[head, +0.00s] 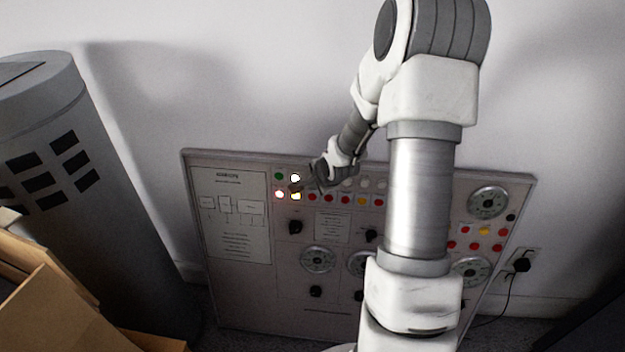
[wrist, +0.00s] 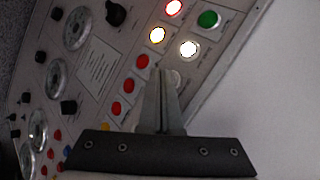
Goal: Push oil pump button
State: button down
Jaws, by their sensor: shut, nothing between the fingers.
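The control panel (head: 205,215) leans against the wall, with rows of buttons along its upper part. Four buttons sit at its upper left: a green button (head: 279,176), a lit white button (head: 295,178), a lit pinkish-red button (head: 280,194) and a lit yellow button (head: 296,196). The wrist view shows the same green (wrist: 208,19), white (wrist: 188,48), red (wrist: 174,7) and yellow (wrist: 158,35) buttons. Labels are too small to read, so I cannot tell which is the oil pump button. My gripper (wrist: 160,74) is shut and empty, its tips near the white and yellow buttons; contact is unclear.
Red buttons (wrist: 122,85) and dials (head: 318,259) fill the panel beside and below my gripper. A grey cylinder (head: 85,190) and cardboard boxes (head: 50,310) stand at left. A plug (head: 521,264) with a cable is at right. My arm hides part of the panel.

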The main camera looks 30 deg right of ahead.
jog(key=shift+w+d, duration=0.2)
jog(key=shift+w, duration=0.1)
dwell(0.6)
jog(key=shift+s, duration=0.1)
jog(key=shift+s+a+r, duration=0.1)
jog(key=shift+s+a, duration=0.35)
jog(key=shift+s, duration=0.1)
jog(key=shift+s+a+r+p, duration=0.25)
jog(key=shift+s+a, duration=0.45)
jog(key=shift+s, duration=0.35)
jog(key=shift+s+a+r+p, duration=0.15)
jog(key=shift+s+a+r, duration=0.1)
jog(key=shift+s+a, duration=0.6)
jog(key=shift+s+d, duration=0.1)
jog(key=shift+d, duration=0.1)
